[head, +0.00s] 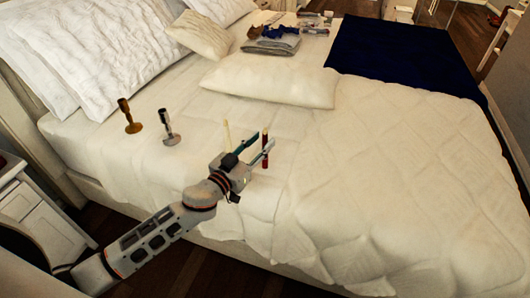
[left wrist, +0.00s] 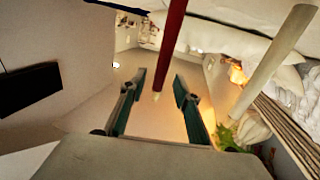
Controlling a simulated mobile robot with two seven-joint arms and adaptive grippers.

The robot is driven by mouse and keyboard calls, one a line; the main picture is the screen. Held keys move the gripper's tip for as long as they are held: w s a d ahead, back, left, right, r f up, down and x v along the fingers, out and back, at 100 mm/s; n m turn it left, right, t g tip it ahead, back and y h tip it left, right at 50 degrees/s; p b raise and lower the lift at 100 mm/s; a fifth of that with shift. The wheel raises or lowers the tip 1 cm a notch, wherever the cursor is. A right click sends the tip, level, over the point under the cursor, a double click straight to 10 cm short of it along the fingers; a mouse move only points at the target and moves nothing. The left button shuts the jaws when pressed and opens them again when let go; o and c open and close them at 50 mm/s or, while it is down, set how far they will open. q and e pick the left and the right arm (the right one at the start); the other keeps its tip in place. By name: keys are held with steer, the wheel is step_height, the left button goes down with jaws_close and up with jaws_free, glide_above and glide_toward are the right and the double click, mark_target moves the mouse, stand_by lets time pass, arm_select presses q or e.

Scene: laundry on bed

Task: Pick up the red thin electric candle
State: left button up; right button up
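The thin red candle (head: 265,150) stands upright on the bed, at the end of my left gripper (head: 264,139). In the left wrist view the red candle (left wrist: 173,40) comes down from the top edge, and its pale tip lies between the two fingers in the picture. The left gripper (left wrist: 159,77) is open, with gaps visible beside the candle's tip; contact is not visible. A thin cream candle (head: 227,136) stands just left of the gripper; it also shows at the right of the left wrist view (left wrist: 272,62). My right gripper is not in view.
A gold candle holder (head: 130,124) and a silver candle holder (head: 170,137) stand left on the bed (head: 370,180). A white pillow (head: 270,82) lies behind the candles. Folded clothes (head: 272,42) and a dark blue blanket (head: 400,58) lie farther back. The right front of the bed is clear.

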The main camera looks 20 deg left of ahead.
arm_select(q)
steer(key=shift+x, duration=1.25)
steer(key=shift+c, duration=0.3)
jaws_close()
